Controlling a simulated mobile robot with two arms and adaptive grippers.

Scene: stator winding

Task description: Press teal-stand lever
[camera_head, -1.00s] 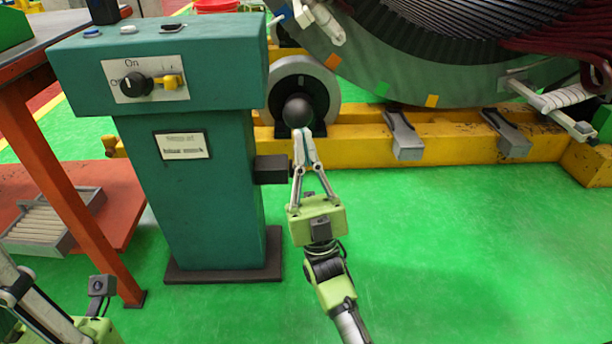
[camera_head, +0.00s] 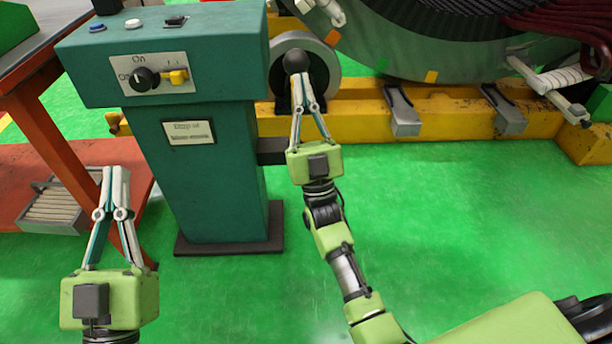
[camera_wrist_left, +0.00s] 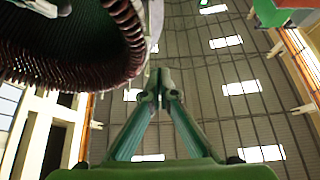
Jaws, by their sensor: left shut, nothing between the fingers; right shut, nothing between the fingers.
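The teal stand (camera_head: 215,190) stands left of centre in the head view. At its right side is a dark block (camera_head: 271,151) and a lever with a black ball knob (camera_head: 296,60); the lever's rod is hidden behind my right gripper. My right gripper (camera_head: 299,78) is shut and empty, its tips at the lower edge of the ball, seemingly touching it. My left gripper (camera_head: 115,172) is shut and empty, raised in front of the stand's left side. Its closed fingers also show in the left wrist view (camera_wrist_left: 160,85), pointing up toward the roof.
The stand's panel has a black rotary knob (camera_head: 143,79) and a yellow switch (camera_head: 176,77). An orange-legged table (camera_head: 62,138) is on the left. A yellow base beam (camera_head: 450,121) carries the large stator (camera_head: 420,62).

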